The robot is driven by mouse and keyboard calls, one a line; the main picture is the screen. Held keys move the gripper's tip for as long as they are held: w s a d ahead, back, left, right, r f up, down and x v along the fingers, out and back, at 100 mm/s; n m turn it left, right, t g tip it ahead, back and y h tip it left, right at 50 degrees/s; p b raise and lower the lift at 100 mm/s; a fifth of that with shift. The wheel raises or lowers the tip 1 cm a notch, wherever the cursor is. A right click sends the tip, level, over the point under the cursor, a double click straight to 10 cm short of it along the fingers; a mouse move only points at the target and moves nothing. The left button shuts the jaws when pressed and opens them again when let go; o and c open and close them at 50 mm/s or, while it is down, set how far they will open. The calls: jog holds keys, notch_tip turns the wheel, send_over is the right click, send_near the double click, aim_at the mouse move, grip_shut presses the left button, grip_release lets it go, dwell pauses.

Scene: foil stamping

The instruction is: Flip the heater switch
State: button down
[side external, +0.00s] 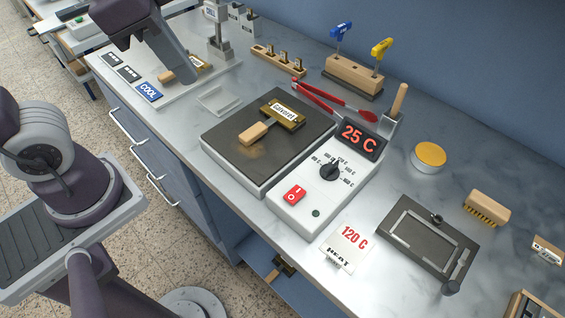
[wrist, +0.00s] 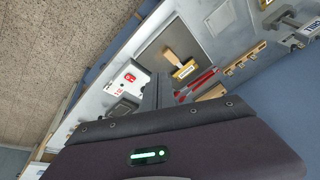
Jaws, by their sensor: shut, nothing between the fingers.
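The heater's control box (side external: 283,211) stands on the counter, joined to a dark hot plate (side external: 222,137). Its red rocker switch (side external: 293,194) is marked I and O; which side is pressed is too small to tell. The display (side external: 359,138) reads 25 C. A black dial (side external: 330,170) sits between the display and switch. My gripper (side external: 184,76) is shut and empty, above the counter's left part, well away from the switch. In the wrist view, my fingers (wrist: 158,82) point toward the heater, and the red switch (wrist: 129,78) shows left of them.
A wooden-handled stamp (side external: 254,131) lies on the hot plate. Red tongs (side external: 330,98) lie behind it. A 120 C HEAT card (side external: 346,246) stands before the box. A dark framed tray (side external: 428,238) and yellow-topped jar (side external: 429,156) are to the right.

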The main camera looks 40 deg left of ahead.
jog(key=w+d+f+m+g, duration=0.1)
jog(key=w+d+m+g, duration=0.1)
jog(key=w+d+m, duration=0.35)
jog(key=m+g, duration=0.2)
jog(key=m, duration=0.4)
send_over(292, 197)
notch_tip(292, 197, down, 4)
jog(key=shift+y, duration=0.3)
jog(key=shift+f, duration=0.1)
notch_tip(292, 197, down, 14)
jog(key=shift+r, duration=0.1)
